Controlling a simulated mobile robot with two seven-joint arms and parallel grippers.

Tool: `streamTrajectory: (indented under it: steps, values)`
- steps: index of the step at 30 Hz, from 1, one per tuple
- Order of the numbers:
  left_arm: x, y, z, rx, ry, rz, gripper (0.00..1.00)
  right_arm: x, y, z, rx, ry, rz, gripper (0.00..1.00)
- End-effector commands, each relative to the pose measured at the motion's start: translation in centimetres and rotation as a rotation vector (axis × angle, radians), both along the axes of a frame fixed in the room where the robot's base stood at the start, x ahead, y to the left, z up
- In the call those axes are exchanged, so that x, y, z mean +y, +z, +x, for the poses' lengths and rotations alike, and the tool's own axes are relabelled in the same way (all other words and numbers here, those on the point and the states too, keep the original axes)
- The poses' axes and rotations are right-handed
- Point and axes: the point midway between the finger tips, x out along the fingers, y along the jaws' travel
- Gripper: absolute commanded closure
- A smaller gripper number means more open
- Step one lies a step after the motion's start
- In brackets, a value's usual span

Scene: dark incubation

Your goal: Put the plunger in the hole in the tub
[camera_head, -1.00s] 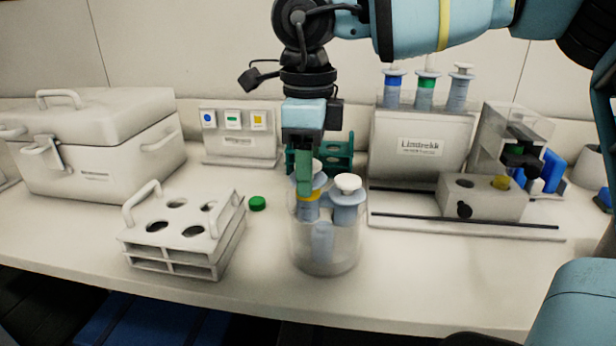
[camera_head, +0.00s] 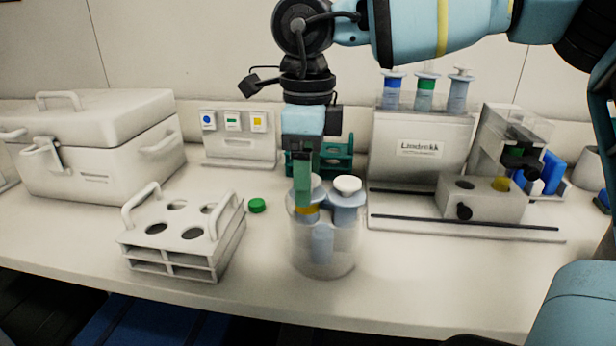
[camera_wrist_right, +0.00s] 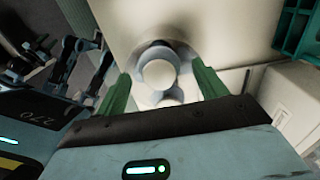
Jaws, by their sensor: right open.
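A clear tub (camera_head: 328,255) stands on the bench and holds pale blue plungers with white caps. One plunger with a yellow band (camera_head: 307,212) is at its left. Another plunger (camera_head: 346,200) is at its right. My right gripper (camera_head: 303,195) points down over the left plunger, its green fingers beside the cap and partly hiding it. In the right wrist view, the open fingers (camera_wrist_right: 160,78) stand on either side of a round white cap (camera_wrist_right: 159,74). Contact cannot be told. The tub's hole is not clear to see. My left gripper is not in view.
A white rack (camera_head: 180,235) with several round holes and handles stands left. Behind are a green rack (camera_head: 338,150), a white box (camera_head: 95,135) and a stand (camera_head: 420,150) with three plungers. Bench front is clear.

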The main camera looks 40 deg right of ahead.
Motion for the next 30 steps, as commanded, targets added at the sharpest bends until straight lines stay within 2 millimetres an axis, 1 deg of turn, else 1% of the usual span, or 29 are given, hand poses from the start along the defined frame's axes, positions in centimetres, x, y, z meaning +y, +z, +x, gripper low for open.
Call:
streamTrajectory:
  steps: [1, 9, 12, 15, 18, 21, 30]
  values:
    - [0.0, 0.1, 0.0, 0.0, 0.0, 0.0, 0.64, 0.0, 1.0, 0.1, -0.006, -0.001, 0.0, 0.29]
    - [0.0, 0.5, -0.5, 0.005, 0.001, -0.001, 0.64, 0.0, 6.4, 0.1, -0.005, -0.001, -0.001, 0.29]
    - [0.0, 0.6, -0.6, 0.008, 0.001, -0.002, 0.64, 0.0, 8.1, 0.0, -0.004, 0.0, 0.0, 0.29]
    - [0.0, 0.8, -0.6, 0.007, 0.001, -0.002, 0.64, -0.1, 9.3, 0.0, -0.002, -0.001, -0.001, 0.29]
    - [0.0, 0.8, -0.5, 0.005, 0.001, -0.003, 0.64, 0.0, 10.2, 0.0, -0.002, 0.0, 0.001, 0.29]
    - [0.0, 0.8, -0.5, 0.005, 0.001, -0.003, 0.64, 0.0, 10.6, 0.0, 0.0, 0.001, 0.0, 0.29]
    - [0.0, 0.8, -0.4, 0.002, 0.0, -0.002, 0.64, 0.0, 10.7, 0.0, 0.001, 0.001, 0.001, 0.29]
